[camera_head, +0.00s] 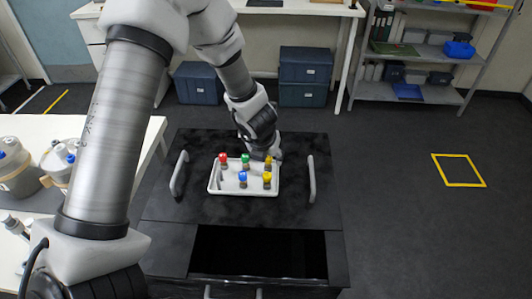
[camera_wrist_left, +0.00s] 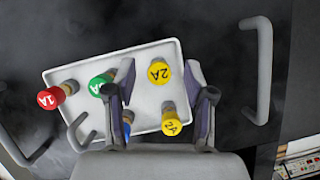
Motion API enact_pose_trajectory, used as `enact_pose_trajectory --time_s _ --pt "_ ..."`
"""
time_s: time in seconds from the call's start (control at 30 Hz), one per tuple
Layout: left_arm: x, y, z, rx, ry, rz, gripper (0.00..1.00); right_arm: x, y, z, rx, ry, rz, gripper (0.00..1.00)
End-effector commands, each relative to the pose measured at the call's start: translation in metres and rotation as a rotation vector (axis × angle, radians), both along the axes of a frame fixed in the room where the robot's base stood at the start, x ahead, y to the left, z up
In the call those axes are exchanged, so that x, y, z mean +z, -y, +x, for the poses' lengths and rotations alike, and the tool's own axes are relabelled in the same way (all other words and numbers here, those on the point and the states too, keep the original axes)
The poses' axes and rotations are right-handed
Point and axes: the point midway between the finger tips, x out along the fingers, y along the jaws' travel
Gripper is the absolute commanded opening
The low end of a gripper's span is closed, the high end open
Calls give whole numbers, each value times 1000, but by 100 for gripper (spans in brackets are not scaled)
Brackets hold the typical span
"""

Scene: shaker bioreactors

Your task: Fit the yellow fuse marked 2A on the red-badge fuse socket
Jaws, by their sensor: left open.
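A yellow fuse marked 2A (camera_wrist_left: 158,72) stands in the white tray (camera_wrist_left: 90,66), near one long side. My left gripper (camera_wrist_left: 161,68) is open above the tray, with a finger on each side of that fuse and a gap to both. In the head view, my left gripper (camera_head: 267,150) is at the tray's far right corner, by the far yellow fuse (camera_head: 268,161). I see no red-badge socket in either view.
The tray also holds a red fuse (camera_wrist_left: 50,96), a green fuse (camera_wrist_left: 101,82) and a blue fuse (camera_wrist_left: 127,118). The tray sits on a black cart top (camera_head: 290,215) with handles at both sides. A white table (camera_head: 140,150) with vessels stands at left. Open floor is at right.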

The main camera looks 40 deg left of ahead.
Motion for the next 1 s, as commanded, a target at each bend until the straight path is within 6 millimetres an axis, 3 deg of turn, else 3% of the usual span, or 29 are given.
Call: enact_pose_trajectory --time_s 0.1,0.33,0.37,0.5,1.0 --pt "-11 -1 4 -1 0 0 53 -4 0 0 0 1 0 0" --pt "-11 -1 5 -2 0 1 53 -3 0 0 1 1 0 0" --pt "-11 -1 5 -3 0 1 50 -3 0 0 1 1 0 0" --pt "-11 -1 4 -3 0 1 0 -3 0 0 0 1 0 0" --pt "-3 -1 4 -3 0 1 0 4 0 0 1 1 0 0"
